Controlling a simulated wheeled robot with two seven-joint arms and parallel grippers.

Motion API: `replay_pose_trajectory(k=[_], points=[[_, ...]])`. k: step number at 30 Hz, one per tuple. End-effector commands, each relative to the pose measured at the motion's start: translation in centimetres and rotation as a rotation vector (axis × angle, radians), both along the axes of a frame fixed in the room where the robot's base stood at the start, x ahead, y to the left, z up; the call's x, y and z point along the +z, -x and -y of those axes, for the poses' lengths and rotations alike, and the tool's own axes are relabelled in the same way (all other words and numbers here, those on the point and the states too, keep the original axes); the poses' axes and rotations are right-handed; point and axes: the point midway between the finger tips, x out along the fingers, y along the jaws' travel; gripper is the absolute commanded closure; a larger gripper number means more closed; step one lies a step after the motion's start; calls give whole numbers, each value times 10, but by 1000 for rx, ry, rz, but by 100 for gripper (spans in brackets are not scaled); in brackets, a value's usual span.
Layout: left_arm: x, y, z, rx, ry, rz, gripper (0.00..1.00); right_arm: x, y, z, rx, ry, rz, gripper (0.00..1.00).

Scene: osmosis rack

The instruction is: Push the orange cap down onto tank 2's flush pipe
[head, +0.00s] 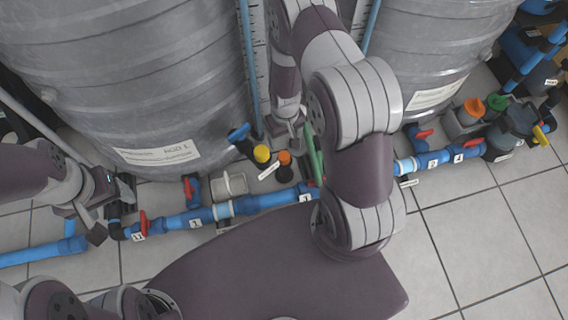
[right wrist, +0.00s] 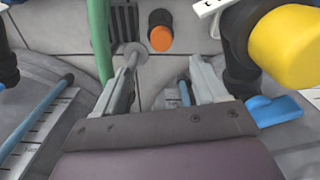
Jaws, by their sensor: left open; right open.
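A small orange cap (head: 284,158) tops a short black upright pipe (head: 284,174) in the gap between the two grey tanks. In the right wrist view the orange cap (right wrist: 161,39) shows just beyond the fingertips, near the middle of the opening. I cannot tell how far it is seated. My right gripper (head: 290,128) points down into the gap, open and empty, close to the cap and apart from it; its fingers also show in the wrist view (right wrist: 165,62). My left gripper (head: 84,222) is open and empty at the far left, over the floor pipes.
A yellow cap (head: 261,153) on a black pipe stands close left of the orange one. A green pipe (head: 314,150) rises close on the right. Blue pipes with red valves (head: 250,203) run along the floor. Bottles with orange and green caps (head: 483,110) stand far right.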

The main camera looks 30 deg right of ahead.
Motion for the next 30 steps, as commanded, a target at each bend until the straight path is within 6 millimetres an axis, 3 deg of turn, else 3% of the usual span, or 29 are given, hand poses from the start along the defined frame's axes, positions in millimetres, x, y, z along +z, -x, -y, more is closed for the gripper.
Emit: replay_pose_trajectory(k=[6,10,21,30], points=[[2,0,0,0,0,1,29,3,0,0,0,0,1,29],[-4,0,0,0,0,1,29,-5,0,0,0,0,0,29],[-48,0,0,0,0,0,29,-71,0,0,0,0,0,29],[-46,0,0,0,0,0,29,-71,0,0,0,0,1,29]])
